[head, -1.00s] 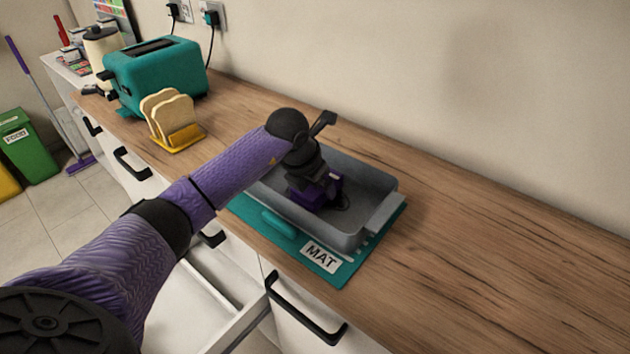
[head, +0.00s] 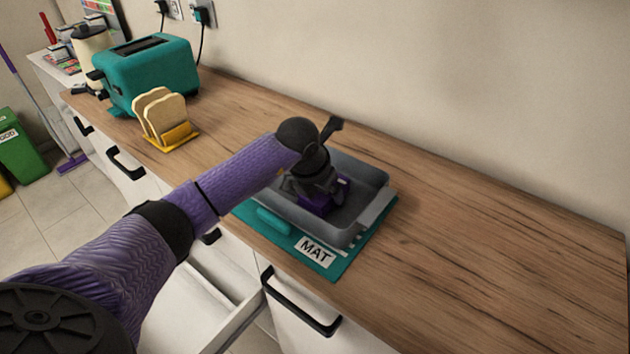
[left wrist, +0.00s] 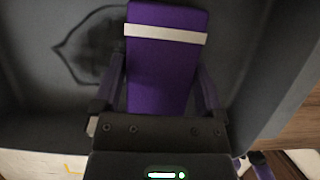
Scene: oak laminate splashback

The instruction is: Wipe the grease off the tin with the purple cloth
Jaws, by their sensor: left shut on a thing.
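The grey tin (head: 347,233) sits on the teal mat (head: 318,262) on the counter. My left gripper (head: 322,194) reaches down inside the tin and is shut on the purple cloth (head: 341,188). In the left wrist view the cloth (left wrist: 162,72) is a purple block with a pale band, between the two fingers, over the tin's floor. A dark grease mark (left wrist: 88,48) shows on the floor just left of the cloth, partly hidden by it. Whether the cloth presses on the floor is hard to tell. My right gripper is not in view.
A yellow rack with bread slices (head: 165,118) and a teal toaster (head: 150,75) stand at the back left. A drawer (head: 215,305) is open below the counter's front edge. The counter right of the tin is clear.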

